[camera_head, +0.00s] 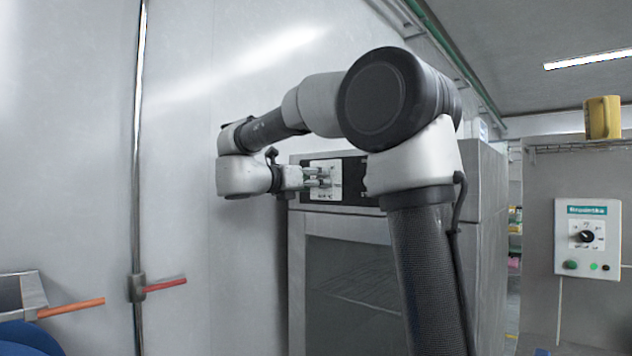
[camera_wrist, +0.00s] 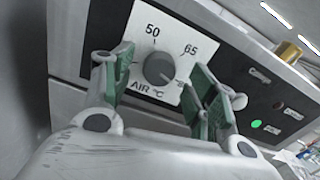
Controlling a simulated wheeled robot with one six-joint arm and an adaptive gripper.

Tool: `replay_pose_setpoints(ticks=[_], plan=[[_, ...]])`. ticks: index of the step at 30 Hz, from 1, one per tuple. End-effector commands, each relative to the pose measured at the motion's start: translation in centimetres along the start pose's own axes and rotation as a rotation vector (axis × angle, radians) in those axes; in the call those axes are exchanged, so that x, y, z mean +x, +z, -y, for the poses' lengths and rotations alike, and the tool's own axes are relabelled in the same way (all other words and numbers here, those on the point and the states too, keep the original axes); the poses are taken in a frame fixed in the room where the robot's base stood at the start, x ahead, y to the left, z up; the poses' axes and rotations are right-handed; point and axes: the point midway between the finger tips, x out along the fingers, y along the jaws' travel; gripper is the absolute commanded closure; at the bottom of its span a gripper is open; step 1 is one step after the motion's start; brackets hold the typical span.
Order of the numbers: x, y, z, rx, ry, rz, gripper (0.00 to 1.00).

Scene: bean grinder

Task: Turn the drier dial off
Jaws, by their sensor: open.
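The drier dial (camera_wrist: 158,68) is a round grey knob on a white plate marked AIR °C, with 50 and 65 around it. Its pointer mark appears to face the lower right. The plate (camera_head: 333,166) is on the black panel of the steel drier (camera_head: 345,240); the knob is hard to make out in the head view. My gripper (camera_head: 318,178) is in front of the plate. In the wrist view my gripper (camera_wrist: 160,74) is open, with green-padded fingers on either side of the dial. I cannot tell whether they touch it.
A lit green lamp (camera_wrist: 255,123) and dark buttons are right of the dial. A white control box (camera_head: 587,237) with a black dial hangs at right. Orange (camera_head: 71,308) and red (camera_head: 165,285) handles are at lower left.

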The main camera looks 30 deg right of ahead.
Motion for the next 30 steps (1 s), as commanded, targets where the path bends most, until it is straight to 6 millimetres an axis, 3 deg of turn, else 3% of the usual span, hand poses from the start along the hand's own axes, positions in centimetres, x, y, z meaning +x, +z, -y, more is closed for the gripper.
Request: replay_pose_setpoints(ticks=[4,12,20,30], plan=[[1.21,-0.01,0.01,-0.001,0.000,0.000,0.42],[1.40,0.02,-0.01,-0.001,0.002,0.001,0.42],[1.38,0.03,-0.01,-0.001,0.002,0.001,0.88],[1.38,0.04,-0.04,-0.036,0.002,0.001,0.88]])
